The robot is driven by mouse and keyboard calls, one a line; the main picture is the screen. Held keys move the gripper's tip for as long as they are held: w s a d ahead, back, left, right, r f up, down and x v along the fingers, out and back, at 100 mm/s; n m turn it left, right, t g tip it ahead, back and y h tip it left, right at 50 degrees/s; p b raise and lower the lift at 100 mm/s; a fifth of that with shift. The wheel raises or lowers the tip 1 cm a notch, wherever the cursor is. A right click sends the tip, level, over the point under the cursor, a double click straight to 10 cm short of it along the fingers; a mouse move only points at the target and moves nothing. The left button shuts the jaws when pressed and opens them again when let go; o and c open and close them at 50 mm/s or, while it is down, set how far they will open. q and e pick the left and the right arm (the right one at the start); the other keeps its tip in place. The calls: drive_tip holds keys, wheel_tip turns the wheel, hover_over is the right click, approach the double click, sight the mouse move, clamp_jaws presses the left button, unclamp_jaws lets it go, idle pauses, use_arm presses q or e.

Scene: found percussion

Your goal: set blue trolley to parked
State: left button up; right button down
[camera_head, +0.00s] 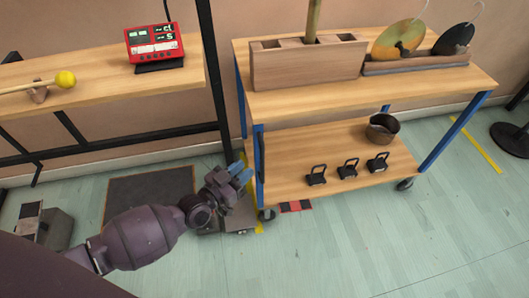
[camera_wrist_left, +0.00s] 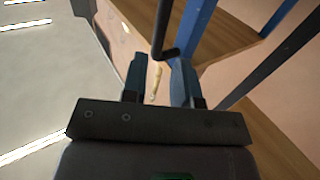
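The blue trolley (camera_head: 375,98) has blue legs and two wooden shelves on castors, and stands against the wall. One front castor (camera_head: 267,215) is near a yellow floor strip. My left gripper (camera_head: 240,173) is low beside the trolley's left front blue leg. In the left wrist view the gripper (camera_wrist_left: 158,65) has its fingers apart. A black bent bar (camera_wrist_left: 163,45) shows near the fingertips, beside a blue post (camera_wrist_left: 194,35); I cannot tell whether they touch it. My right gripper is not in view.
The trolley carries a wooden block (camera_head: 305,68), discs on a rack (camera_head: 415,66), a pot (camera_head: 383,128) and several black clip-like items (camera_head: 348,168). A table (camera_head: 110,85) with a red device (camera_head: 155,43) stands left. Floor at front right is clear.

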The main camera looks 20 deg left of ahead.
sight(263, 155)
use_arm(q)
drive_tip(key=b+x, duration=0.1)
drive_tip(key=x, duration=0.7)
drive_tip(key=shift+f, duration=0.15)
drive_tip(key=shift+b+x, duration=0.3)
drive_tip(key=shift+x, duration=0.6)
drive_tip(key=shift+s, duration=0.1)
clamp_jaws()
